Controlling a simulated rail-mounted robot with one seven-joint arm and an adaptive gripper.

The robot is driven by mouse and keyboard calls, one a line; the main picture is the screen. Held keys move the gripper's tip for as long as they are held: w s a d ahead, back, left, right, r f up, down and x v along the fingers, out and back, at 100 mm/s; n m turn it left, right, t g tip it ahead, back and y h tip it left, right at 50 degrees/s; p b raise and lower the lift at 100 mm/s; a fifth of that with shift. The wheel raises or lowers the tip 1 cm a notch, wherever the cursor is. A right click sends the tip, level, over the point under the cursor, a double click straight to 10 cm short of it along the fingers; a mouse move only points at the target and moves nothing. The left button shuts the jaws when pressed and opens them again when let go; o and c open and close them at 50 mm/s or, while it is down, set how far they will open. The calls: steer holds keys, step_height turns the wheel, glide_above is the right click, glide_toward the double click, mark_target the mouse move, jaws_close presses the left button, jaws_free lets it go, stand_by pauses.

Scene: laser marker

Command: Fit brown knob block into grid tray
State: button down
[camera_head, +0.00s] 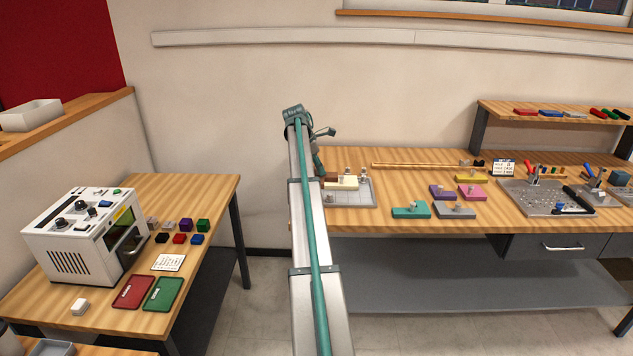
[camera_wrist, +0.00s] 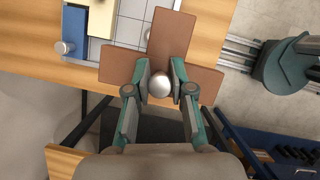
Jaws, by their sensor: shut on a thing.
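My gripper (camera_wrist: 160,84) is shut on the round metal knob of the brown knob block (camera_wrist: 172,35) in the wrist view. The block is T-shaped, with one arm pointing up in the picture and a wide bar across the fingers. It overlaps the near edge of the grid tray (camera_wrist: 134,28) and the wooden table edge; its height above them is unclear. In the head view, the grid tray (camera_head: 362,196) lies at the left end of the long bench. Part of the brown block (camera_head: 319,171) shows beside my arm, which hides the rest.
A cream block (camera_wrist: 101,20) and a blue-grey piece with a knob (camera_wrist: 66,47) are at the tray's left in the wrist view. Teal (camera_head: 411,210), purple (camera_head: 441,192) and pink (camera_head: 472,192) blocks lie right of the tray in the head view.

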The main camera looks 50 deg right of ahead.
steer(key=w+d+f, duration=0.1)
steer(key=f, duration=0.1)
steer(key=w+d+f+p, duration=0.1)
steer(key=w+d+f, duration=0.1)
steer(key=w+d+f+p, duration=0.1)
steer(key=w+d+f, duration=0.1)
steer(key=shift+d+f, duration=0.2)
steer(key=shift+f, duration=0.15)
steer(key=shift+d+f+p, duration=0.1)
steer(key=shift+f+p, duration=0.35)
steer(key=shift+f, duration=1.3)
steer(key=shift+f, duration=0.5)
steer(key=c, duration=1)
jaws_free()
